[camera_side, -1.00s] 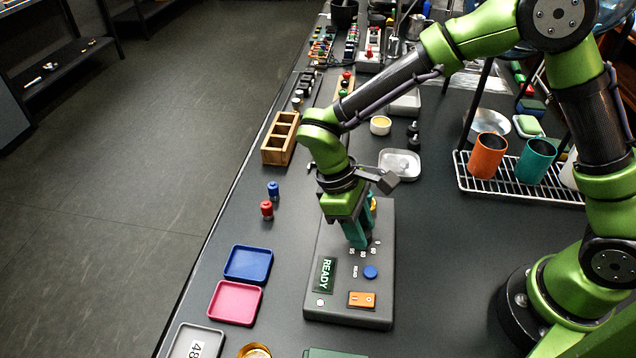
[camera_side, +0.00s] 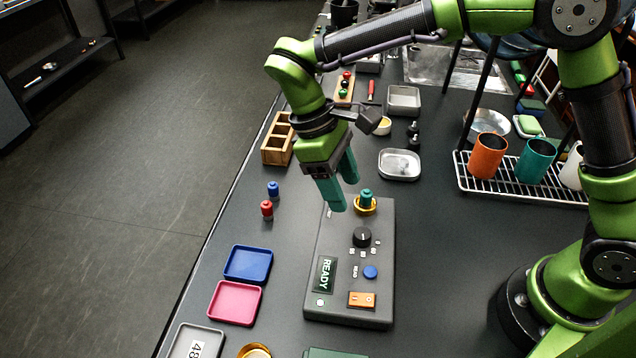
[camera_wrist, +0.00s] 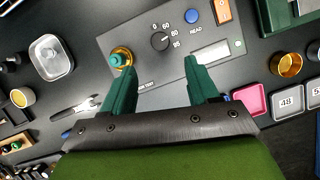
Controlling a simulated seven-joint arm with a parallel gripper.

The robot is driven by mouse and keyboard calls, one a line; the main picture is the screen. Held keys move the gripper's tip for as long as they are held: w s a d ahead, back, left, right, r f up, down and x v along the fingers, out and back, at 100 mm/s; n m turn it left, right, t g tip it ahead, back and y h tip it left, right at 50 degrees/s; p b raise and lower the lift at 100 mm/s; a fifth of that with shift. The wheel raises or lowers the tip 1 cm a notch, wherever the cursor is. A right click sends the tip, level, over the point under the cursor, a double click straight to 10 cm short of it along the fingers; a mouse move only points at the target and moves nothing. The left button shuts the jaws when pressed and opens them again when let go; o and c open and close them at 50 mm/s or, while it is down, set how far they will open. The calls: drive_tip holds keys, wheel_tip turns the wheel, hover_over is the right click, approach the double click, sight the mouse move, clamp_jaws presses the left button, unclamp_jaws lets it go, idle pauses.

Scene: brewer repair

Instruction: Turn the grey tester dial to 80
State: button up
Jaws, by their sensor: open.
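The tester (camera_side: 335,285) is a grey box on the bench with a READY display. Its dark round dial (camera_side: 362,237) stands beside printed numbers. In the wrist view the dial (camera_wrist: 160,41) has a small pale mark that appears to point toward the 80 side, though it is too small to read surely. My gripper (camera_side: 343,195) is open and empty, raised above the tester's far end and clear of the dial. In the wrist view its teal fingers (camera_wrist: 160,68) are spread wide, with the dial ahead between them. Nothing hides the dial.
A teal-topped plug in a gold ring (camera_side: 366,199) stands on the tester near my fingers. A blue button (camera_side: 370,272) and orange switch (camera_side: 362,300) sit nearer the front. Blue (camera_side: 248,278) and pink (camera_side: 234,318) trays lie left. A rack (camera_side: 500,190) with cups stands right.

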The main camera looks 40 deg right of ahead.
drive_tip(key=v, duration=0.6)
drive_tip(key=shift+r, duration=0.2)
drive_tip(key=shift+w, duration=0.2)
